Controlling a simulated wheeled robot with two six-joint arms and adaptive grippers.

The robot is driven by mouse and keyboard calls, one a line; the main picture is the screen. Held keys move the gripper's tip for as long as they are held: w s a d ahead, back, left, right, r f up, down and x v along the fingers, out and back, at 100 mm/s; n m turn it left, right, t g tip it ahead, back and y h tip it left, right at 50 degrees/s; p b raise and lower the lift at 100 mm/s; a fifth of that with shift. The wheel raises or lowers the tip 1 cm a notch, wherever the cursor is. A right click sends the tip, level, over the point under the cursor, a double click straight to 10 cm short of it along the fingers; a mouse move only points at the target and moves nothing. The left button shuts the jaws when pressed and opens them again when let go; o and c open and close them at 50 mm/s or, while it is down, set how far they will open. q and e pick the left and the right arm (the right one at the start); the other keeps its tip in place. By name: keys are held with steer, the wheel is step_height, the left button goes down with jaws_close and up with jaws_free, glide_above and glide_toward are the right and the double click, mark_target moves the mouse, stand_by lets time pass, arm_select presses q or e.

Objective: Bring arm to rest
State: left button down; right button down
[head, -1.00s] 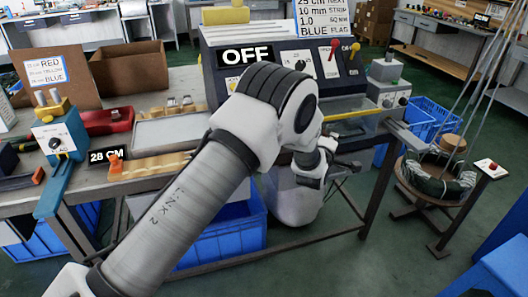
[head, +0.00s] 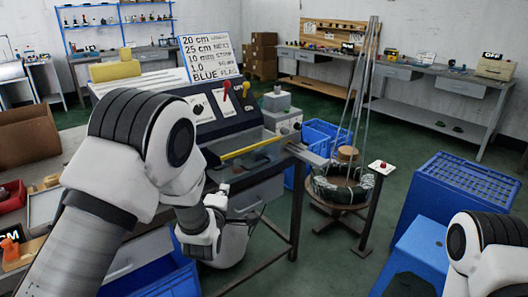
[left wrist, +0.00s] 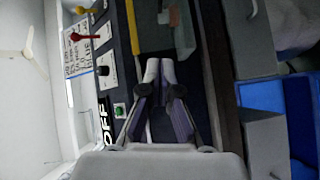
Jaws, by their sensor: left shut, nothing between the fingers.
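My left arm crosses the left of the head view, in front of the machine (head: 262,122). Its gripper (head: 222,190) is small there and partly hidden by my own wrist. In the left wrist view the gripper (left wrist: 160,72) has its two fingers together with nothing between them. It points at the machine's dark front, beside a yellow bar (left wrist: 133,40). The machine's OFF display (left wrist: 105,124) shows there too. My right arm shows only as a white link at the lower right edge of the head view; its gripper is out of the picture.
A wooden stool with a dark coil (head: 340,188) stands right of the machine, near a red-button post (head: 381,168). A blue crate (head: 465,190) and blue stool (head: 418,250) stand further right. Green floor between them is clear. A workbench (head: 420,75) runs along the back.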

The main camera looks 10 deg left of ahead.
arm_select(q)
steer(key=s+a+f+m+g+p, duration=0.35)
steer(key=s+f+g+p, duration=0.45)
steer(key=s+f, duration=1.2)
steer(key=s+d+f+m+g+h, duration=0.1)
steer(key=s+f+m+g, duration=0.2)
steer(key=s+m+g, duration=0.5)
steer(key=s+m, duration=0.6)
steer(key=s, duration=0.8)
steer(key=shift+s+h, duration=0.4)
steer(key=shift+d+f, duration=0.1)
